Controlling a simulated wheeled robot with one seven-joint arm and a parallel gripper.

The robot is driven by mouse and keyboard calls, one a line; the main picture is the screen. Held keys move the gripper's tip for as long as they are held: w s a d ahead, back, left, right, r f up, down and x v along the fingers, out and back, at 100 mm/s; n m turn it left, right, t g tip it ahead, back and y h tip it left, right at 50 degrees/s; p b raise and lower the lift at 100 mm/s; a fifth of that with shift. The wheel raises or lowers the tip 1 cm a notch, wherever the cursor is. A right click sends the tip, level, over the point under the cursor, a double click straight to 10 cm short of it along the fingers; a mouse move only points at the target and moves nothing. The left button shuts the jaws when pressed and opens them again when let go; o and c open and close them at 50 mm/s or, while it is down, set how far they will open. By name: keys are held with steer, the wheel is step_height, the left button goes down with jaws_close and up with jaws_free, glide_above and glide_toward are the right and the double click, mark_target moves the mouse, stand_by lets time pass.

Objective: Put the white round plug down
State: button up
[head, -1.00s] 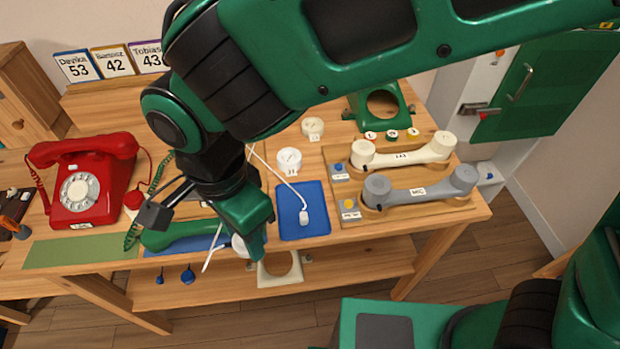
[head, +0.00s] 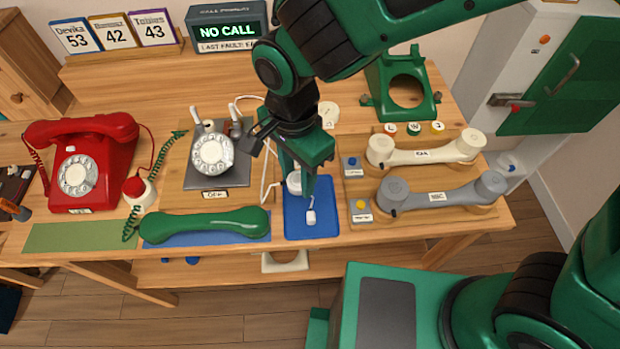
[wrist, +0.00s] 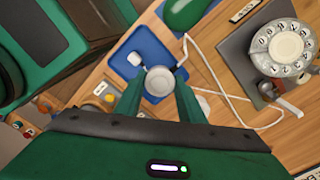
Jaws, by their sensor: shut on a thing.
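My gripper (head: 304,190) points down over the left part of the blue mat (head: 325,229). It is shut on the white round plug (head: 293,184), which shows as a pale disc between both fingertips in the wrist view (wrist: 159,82). The fingers partly cover the plug in the head view. I cannot tell whether it touches the mat or hangs just above it.
The green handset (head: 205,224) lies left of the mat. The dial phone unit (head: 212,155) stands behind it, with white cords near my gripper. White (head: 425,152) and grey (head: 440,193) handsets rest on a wooden board at the right. A red phone (head: 85,165) stands far left.

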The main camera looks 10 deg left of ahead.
steer(key=shift+w+d+f, duration=0.4)
steer(key=shift+w+f, duration=0.05)
steer(key=shift+w, duration=0.15)
steer(key=shift+w+d+f, duration=0.4)
steer(key=shift+w+f, duration=0.05)
steer(key=shift+w, duration=0.15)
steer(key=shift+f, duration=2.05)
steer(key=shift+f, duration=0.1)
steer(key=o, duration=1)
step_height(320, 180, up, 12)
steer(key=shift+r, duration=0.15)
